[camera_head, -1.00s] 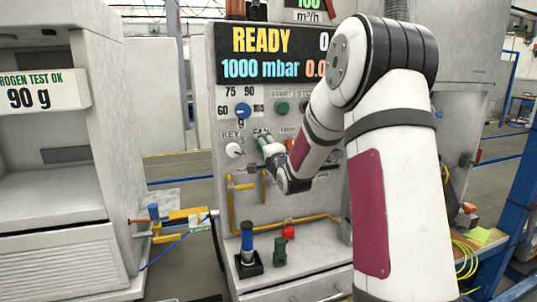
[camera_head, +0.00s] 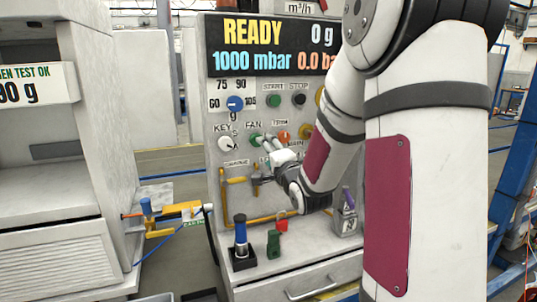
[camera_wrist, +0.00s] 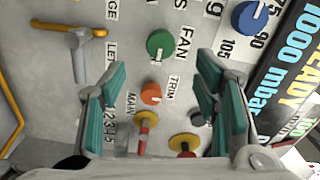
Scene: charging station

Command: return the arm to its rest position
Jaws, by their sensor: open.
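My arm reaches from the right of the head view toward the charging station's control panel (camera_head: 215,140). The FAN knob (camera_wrist: 160,45) and TRIM knob (camera_wrist: 151,93) show in the gap beyond the fingers. How far the fingertips are from the panel is hard to tell.
A yellow pipe and lever (camera_head: 238,181) lie left of my gripper. A blue-topped post (camera_head: 241,232) and a green block (camera_head: 274,244) stand on the ledge below. The display (camera_head: 270,46) is above. A blue frame (camera_head: 514,210) stands at right.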

